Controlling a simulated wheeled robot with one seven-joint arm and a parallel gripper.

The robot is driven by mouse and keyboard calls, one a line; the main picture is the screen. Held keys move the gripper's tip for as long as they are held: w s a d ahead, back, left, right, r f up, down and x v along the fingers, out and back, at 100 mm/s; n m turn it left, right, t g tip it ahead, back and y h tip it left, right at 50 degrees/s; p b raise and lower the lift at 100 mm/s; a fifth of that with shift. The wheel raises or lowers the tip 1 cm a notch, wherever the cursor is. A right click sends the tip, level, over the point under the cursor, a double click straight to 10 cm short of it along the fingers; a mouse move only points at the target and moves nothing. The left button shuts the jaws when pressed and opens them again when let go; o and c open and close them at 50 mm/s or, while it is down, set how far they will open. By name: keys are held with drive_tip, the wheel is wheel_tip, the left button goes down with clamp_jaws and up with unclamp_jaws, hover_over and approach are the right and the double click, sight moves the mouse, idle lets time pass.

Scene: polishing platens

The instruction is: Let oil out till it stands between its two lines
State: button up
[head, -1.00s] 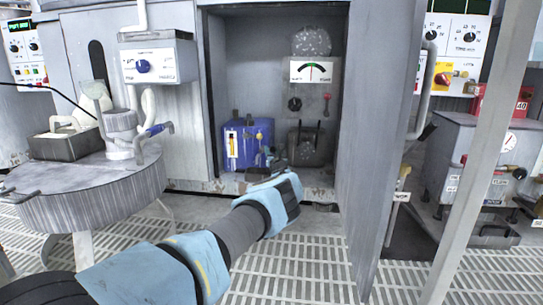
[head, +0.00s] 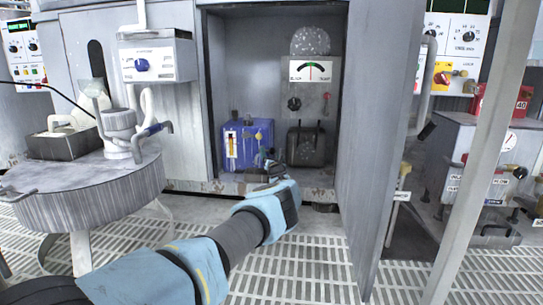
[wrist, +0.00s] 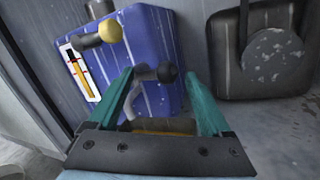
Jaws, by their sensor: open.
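A blue oil tank (head: 242,139) stands at the left of the open cabinet's floor. Its upright sight gauge shows on its front, with a yellow-orange column, in the head view (head: 231,146) and the wrist view (wrist: 81,73). A yellow round knob (wrist: 110,31) sits beside the gauge on a dark stem. Lower on the tank, a dark ball-ended handle (wrist: 167,72) with a grey curved spout (wrist: 128,109) sits between my gripper's fingers. My gripper (wrist: 161,88) is open in front of the tank; contact with the handle cannot be told. The gauge's lines are too small to read surely.
A dark box (head: 306,146) stands right of the tank, under a dial panel (head: 311,72). The open cabinet door (head: 364,140) bounds the right side. A round platen table (head: 88,192) stands left. Grating floor (head: 290,265) lies in front.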

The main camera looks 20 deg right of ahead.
drive_tip(key=shift+s+r+p, duration=0.15)
drive_tip(key=shift+s+p, duration=0.35)
drive_tip(key=shift+p, duration=0.3)
drive_tip(key=p+v, duration=0.8)
drive_tip(key=v, duration=0.2)
drive_tip(key=shift+f, duration=0.3)
drive_tip(key=shift+a, duration=0.15)
